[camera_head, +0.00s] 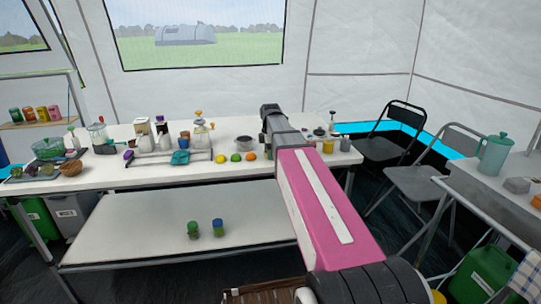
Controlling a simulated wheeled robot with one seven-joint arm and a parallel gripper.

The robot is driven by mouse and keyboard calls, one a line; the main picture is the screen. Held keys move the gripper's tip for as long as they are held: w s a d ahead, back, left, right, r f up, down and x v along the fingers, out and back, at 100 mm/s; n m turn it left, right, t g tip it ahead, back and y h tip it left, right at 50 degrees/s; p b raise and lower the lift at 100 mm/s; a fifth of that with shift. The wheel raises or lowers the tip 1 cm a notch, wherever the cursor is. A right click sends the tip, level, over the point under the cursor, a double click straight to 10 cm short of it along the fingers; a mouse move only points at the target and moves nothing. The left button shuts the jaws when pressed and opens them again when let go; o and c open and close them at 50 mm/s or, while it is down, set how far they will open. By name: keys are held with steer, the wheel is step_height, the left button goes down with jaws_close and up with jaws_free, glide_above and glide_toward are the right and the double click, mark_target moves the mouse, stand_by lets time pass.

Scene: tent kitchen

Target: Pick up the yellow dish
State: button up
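No thing in view is clearly a yellow dish. A small yellow object (328,146) stands at the right end of the long white table (110,178), just right of my arm, and is too small to tell whether it is a dish. My arm reaches from the bottom right up over the table, and its dark far end is in front of the table's back. I cannot make out my gripper's fingers. The arm hides part of the table top behind it.
A coffee grinder (201,135) stands further back. Black (385,147) and grey (425,180) folding chairs stand at the right.

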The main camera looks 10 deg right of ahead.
steer(key=shift+r, duration=4.5)
